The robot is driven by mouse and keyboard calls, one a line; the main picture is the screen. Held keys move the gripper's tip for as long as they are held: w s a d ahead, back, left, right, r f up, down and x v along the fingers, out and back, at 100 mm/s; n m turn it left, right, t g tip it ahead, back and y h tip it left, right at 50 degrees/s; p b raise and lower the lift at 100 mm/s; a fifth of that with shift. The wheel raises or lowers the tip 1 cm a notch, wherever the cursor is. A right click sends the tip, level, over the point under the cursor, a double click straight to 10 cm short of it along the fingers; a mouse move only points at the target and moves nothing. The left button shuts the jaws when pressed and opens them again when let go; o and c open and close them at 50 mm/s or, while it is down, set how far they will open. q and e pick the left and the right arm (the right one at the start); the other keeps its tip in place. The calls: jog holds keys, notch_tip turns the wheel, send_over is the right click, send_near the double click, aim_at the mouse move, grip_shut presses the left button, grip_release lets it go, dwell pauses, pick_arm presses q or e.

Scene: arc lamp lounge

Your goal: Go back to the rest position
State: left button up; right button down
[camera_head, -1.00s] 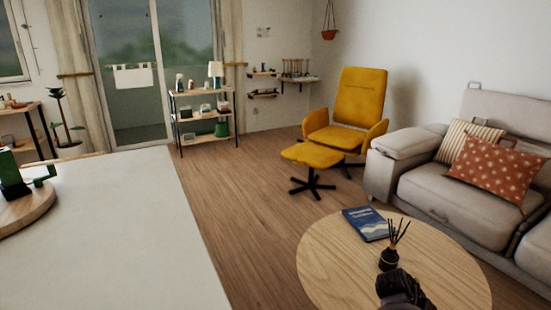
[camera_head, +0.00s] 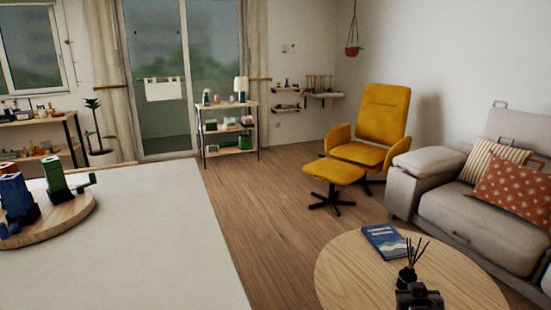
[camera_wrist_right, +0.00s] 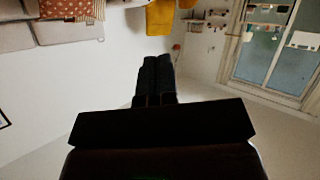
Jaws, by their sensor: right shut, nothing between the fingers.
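My right gripper (camera_wrist_right: 155,80) shows in the right wrist view as two dark fingers side by side, with no gap between them. Nothing is seen between the fingers, and they are clear of the furniture behind. My left gripper is out of view. In the head view, a dark boxy object (camera_head: 420,297) is cut by the bottom edge in front of the coffee table; I cannot tell what it is.
A white table (camera_head: 150,245) fills the lower left, bearing a round wooden board (camera_head: 75,215) with blue and green items. A round coffee table (camera_head: 350,270) holds a book (camera_head: 386,242) and a reed diffuser (camera_head: 407,277). Open floor (camera_head: 265,210) lies between the tables.

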jog(key=s+a+n+t+y+p, duration=0.1)
jog(key=s+a+n+y+p, duration=0.15)
jog(key=s, duration=0.65)
jog(key=s+a+n+t+y+p, duration=0.15)
jog(key=s+a, duration=0.25)
jog(key=s, duration=0.6)
pick_arm(q)
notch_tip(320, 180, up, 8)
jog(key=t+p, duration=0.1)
jog(key=p, duration=0.2)
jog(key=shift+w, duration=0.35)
pick_arm(e)
jog(key=s+f+g, duration=0.2)
jog(key=s, duration=0.7)
jog(key=s+f+m+g, duration=0.1)
jog(key=s+f+g, duration=0.1)
jog(key=s, duration=0.8)
jog(key=shift+s+a+f+y, duration=0.25)
jog(key=shift+f+y, duration=0.05)
jog(key=shift+f, duration=0.45)
